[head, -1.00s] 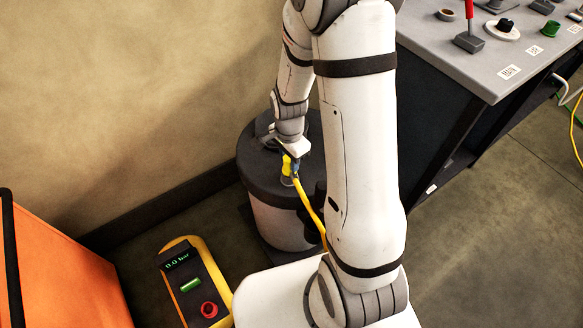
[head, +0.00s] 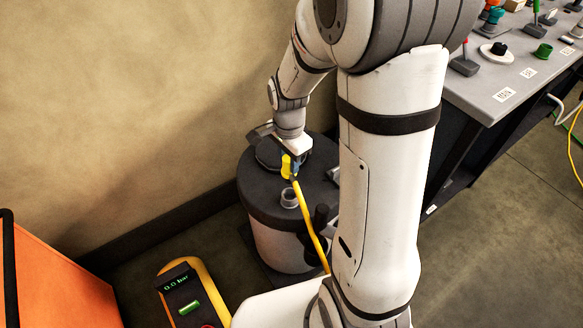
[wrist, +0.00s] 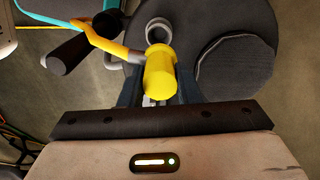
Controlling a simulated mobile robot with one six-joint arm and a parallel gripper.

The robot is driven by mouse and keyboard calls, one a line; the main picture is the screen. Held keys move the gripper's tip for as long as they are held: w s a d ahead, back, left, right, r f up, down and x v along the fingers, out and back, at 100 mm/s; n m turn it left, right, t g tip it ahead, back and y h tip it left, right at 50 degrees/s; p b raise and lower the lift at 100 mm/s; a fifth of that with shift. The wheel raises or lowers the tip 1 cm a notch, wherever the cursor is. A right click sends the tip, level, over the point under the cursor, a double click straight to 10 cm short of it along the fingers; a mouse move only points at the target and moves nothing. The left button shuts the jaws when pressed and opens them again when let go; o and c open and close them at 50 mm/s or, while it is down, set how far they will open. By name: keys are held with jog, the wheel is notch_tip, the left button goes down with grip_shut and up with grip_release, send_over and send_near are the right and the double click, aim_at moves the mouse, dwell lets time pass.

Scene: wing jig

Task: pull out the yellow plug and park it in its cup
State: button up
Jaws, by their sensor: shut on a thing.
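My gripper (head: 290,158) is shut on the yellow plug (head: 286,168) and holds it above the drum. The plug also shows in the wrist view (wrist: 160,76), between my fingers, with its yellow cable (head: 310,222) running off from its side. An open, round grey ring (head: 289,198), like a cup or socket, stands on the drum lid just below the plug. It also shows in the wrist view (wrist: 160,30), just beyond the plug's end. The plug and the ring look apart. I cannot tell whether this ring is the plug's parking cup.
The dark drum (head: 262,212) stands by the wall. A black handle (wrist: 78,50) lies beside the ring in the wrist view. A control bench (head: 485,100) is at right, a pressure box (head: 200,285) at front left, and an orange cabinet (head: 60,280) at left.

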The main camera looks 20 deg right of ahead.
jog(key=shift+r+p, duration=1.15)
jog(key=shift+r, duration=0.7)
jog(key=shift+w+f, duration=0.1)
